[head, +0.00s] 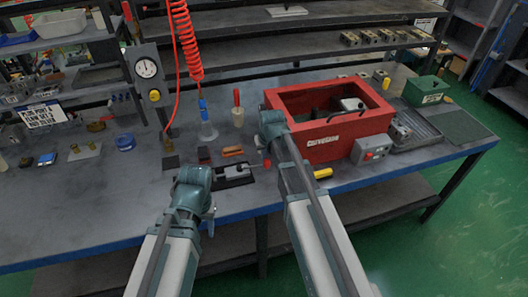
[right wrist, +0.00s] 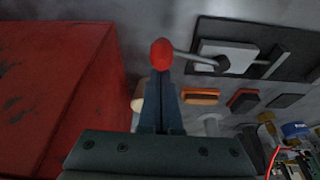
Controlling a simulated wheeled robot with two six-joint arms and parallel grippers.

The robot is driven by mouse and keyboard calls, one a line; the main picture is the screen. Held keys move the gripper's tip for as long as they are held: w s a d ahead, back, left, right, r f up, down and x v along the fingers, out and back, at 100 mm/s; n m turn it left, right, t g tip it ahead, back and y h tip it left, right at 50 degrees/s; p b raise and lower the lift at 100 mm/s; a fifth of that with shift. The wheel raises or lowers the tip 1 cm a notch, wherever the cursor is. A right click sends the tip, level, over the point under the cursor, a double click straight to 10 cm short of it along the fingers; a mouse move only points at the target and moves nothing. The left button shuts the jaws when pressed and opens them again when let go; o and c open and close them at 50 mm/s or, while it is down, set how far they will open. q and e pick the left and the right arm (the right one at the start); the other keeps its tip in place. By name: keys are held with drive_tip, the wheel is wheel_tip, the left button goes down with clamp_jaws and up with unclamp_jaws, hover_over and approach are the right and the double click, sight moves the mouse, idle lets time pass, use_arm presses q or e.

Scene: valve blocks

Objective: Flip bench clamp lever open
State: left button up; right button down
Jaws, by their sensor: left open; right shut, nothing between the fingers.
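The bench clamp (head: 233,171) is a dark plate with a grey block, lying near the bench's front edge in the head view. In the right wrist view the clamp (right wrist: 228,52) is at upper right, and its thin metal lever (right wrist: 195,57) reaches left to a red ball knob (right wrist: 161,54). My right gripper (right wrist: 163,78) is shut and empty, its fingertips right at the knob; I cannot tell whether they touch it. In the head view my right gripper (head: 266,152) is between clamp and red box. My left gripper (head: 210,220) is open and empty, in front of the clamp.
A red open-topped box (head: 345,148) stands close to the right of my right gripper. Orange (head: 232,152) and dark small blocks lie behind the clamp. A yellow cylinder (head: 323,173) lies by the front edge. The bench left of the clamp is mostly clear.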

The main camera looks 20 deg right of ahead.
sight(265, 162)
drive_tip(key=shift+s, duration=0.1)
drive_tip(key=s+m, duration=0.1)
drive_tip(key=s+a+m+h, duration=0.1)
drive_tip(key=m, duration=0.1)
drive_tip(key=shift+s, duration=0.4)
drive_tip(key=m, duration=0.1)
drive_tip(key=s+a+m, duration=0.1)
drive_tip(key=s+m+h, duration=0.1)
drive_tip(key=m, duration=0.1)
drive_tip(key=shift+s+a+g, duration=0.15)
drive_tip(key=shift+a+g, duration=0.1)
drive_tip(key=shift+g, duration=0.15)
drive_tip(key=s+a+m, duration=0.1)
drive_tip(key=m, duration=0.1)
drive_tip(key=s+a+m+g+h, duration=0.1)
drive_tip(key=m, duration=0.1)
drive_tip(key=shift+a, duration=0.4)
drive_tip(key=shift+s+a+m, duration=0.15)
drive_tip(key=shift+a+m, duration=0.1)
drive_tip(key=shift+m, duration=0.15)
drive_tip(key=shift+s+a, duration=0.3)
drive_tip(key=shift+a, duration=0.55)
drive_tip(key=shift+a, duration=0.15)
